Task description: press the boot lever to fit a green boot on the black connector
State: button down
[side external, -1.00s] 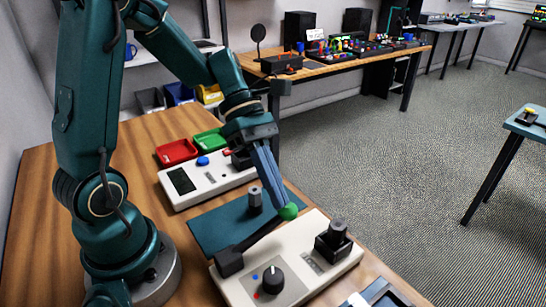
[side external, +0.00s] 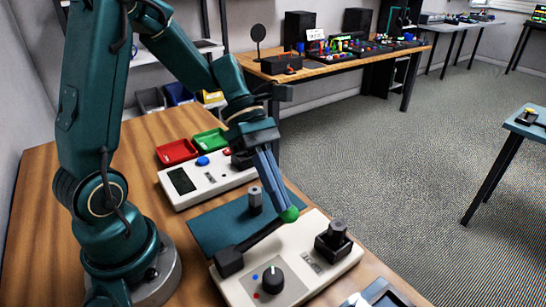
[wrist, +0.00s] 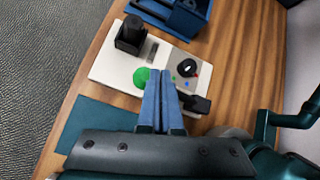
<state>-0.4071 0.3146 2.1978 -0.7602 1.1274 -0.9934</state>
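The boot lever is a black arm (side external: 262,236) with a green ball knob (side external: 289,215), hinged at a black block on a white machine (side external: 312,262). My gripper (side external: 282,208) has its blue fingers together, with the tips at the knob. In the wrist view the closed fingers (wrist: 159,72) show beside the green knob (wrist: 142,76), with nothing seen between them. A black cylindrical part, perhaps the connector (side external: 334,236), stands upright in a black holder on the machine's right. I cannot make out a boot on it.
A black dial (side external: 272,279) with coloured dots sits on the machine. Behind are a teal mat (side external: 212,229) with a grey cylinder (side external: 255,199), another white device (side external: 183,194), and red (side external: 177,152) and green (side external: 211,140) trays. A blue-grey holder (side external: 376,295) stands at the front.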

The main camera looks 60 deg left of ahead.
jog(key=shift+w+f, duration=0.2)
jog(key=shift+f, duration=0.45)
jog(key=shift+w+f, duration=0.15)
jog(key=shift+f, duration=0.45)
dwell(1.2)
jog(key=shift+r, duration=0.1)
dwell(0.4)
jog(key=shift+s+r, duration=0.2)
jog(key=shift+r, duration=0.5)
jog(key=shift+s+r, duration=0.25)
jog(key=shift+r, duration=0.4)
jog(key=shift+s+r, duration=0.2)
jog(key=shift+r, duration=0.5)
jog(key=r, duration=0.1)
jog(key=s+r, duration=0.1)
jog(key=r, duration=0.2)
jog(key=shift+s+r, duration=0.25)
jog(key=shift+r, duration=0.15)
